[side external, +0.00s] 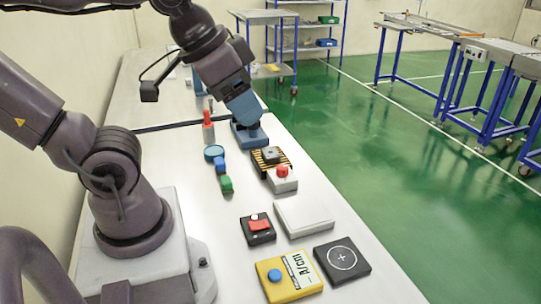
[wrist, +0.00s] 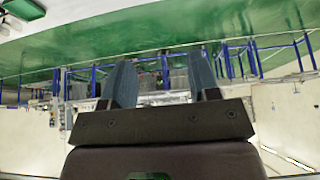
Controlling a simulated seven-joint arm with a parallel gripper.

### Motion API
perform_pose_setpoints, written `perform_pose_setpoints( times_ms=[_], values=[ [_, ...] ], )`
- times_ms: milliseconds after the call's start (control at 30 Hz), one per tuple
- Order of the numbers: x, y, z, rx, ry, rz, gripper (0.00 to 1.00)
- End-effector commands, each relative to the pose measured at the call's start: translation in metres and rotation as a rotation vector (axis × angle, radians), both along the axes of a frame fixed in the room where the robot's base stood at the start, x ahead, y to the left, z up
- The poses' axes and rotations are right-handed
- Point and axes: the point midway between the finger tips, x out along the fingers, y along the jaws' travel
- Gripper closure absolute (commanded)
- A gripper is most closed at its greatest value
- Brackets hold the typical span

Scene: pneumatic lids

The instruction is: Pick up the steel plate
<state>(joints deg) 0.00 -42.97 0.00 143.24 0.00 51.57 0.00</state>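A flat, pale grey rectangular plate (side external: 303,217) lies on the white bench, right of a black box with a red switch; it is the piece that looks most like the steel plate. My gripper (wrist: 161,78) shows two blue-grey fingers spread apart in the wrist view, with nothing between them. In the side view my arm's end is farther back along the bench, above a blue block, well apart from the plate. The fingertips cannot be made out there. I cannot identify the plate in the wrist view.
Near the plate are a black box (side external: 257,229), a yellow meter (side external: 289,276), a black crosshair pad (side external: 342,260) and a red-button box (side external: 283,180). Farther back are a striped block (side external: 270,158), a blue block (side external: 249,136) and a green piece (side external: 226,184).

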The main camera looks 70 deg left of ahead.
Motion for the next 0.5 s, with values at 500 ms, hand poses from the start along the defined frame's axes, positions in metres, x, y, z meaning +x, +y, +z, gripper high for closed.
perform_pose_setpoints(
  times_ms=[500],
  values=[
    [0.004, 0.013, -0.014, -0.003, 0.070, 0.062, 0.21]
  ],
)
